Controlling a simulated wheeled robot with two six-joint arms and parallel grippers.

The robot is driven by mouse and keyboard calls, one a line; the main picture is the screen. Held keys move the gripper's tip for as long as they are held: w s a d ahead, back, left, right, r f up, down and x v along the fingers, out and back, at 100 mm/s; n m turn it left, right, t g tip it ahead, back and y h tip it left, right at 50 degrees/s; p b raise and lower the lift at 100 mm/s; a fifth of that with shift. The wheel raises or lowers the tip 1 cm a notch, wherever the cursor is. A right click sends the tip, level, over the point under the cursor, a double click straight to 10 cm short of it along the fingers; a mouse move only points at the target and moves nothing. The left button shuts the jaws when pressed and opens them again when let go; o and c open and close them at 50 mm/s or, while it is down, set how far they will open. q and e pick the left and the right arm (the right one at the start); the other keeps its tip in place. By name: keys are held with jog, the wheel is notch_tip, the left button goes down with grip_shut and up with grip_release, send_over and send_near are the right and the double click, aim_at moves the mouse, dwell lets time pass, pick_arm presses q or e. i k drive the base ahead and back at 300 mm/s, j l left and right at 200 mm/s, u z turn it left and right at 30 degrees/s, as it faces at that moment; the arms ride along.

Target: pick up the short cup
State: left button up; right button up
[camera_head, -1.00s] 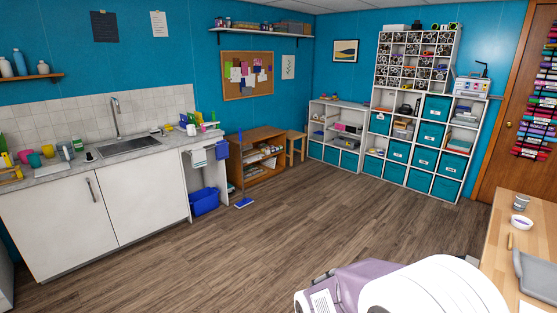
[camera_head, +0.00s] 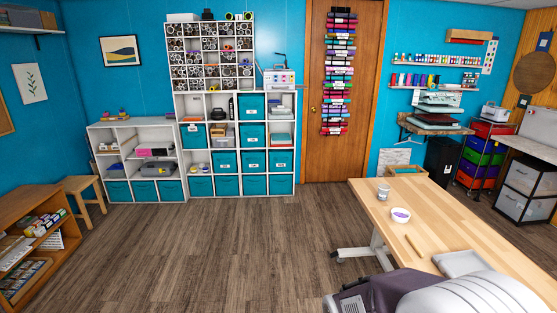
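A small grey cup (camera_head: 383,192) stands upright near the far left corner of the wooden table at the right. A low white bowl (camera_head: 400,214) with purple inside sits just in front of it, apart from it. I cannot tell for sure whether the grey cup is the short cup. Neither of my grippers is in view.
The wooden table (camera_head: 455,229) also holds a thin brown stick and a grey tray (camera_head: 466,263). White shelving with teal bins (camera_head: 226,186) lines the back wall. A low wooden shelf (camera_head: 22,212) and stool (camera_head: 84,188) stand at left. The middle floor (camera_head: 225,245) is clear.

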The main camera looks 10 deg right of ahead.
aim_at(383, 193)
jog(key=i+z, duration=0.25)
jog(key=i, duration=0.4)
jog(key=i+z, duration=0.25)
jog(key=i, duration=0.4)
jog(key=i+j+z, duration=0.3)
jog(key=i, duration=0.3)
jog(key=i+z, duration=0.45)
jog(key=i+j+z, duration=0.25)
jog(key=z, duration=0.2)
jog(key=i+j+z, duration=0.3)
jog(key=z, duration=0.15)
jog(key=i+j+z, duration=0.3)
jog(key=j+z, duration=0.15)
jog(key=i+j, duration=0.1)
jog(key=i, duration=0.2)
jog(key=i+j+z, duration=0.1)
jog(key=i, duration=0.2)
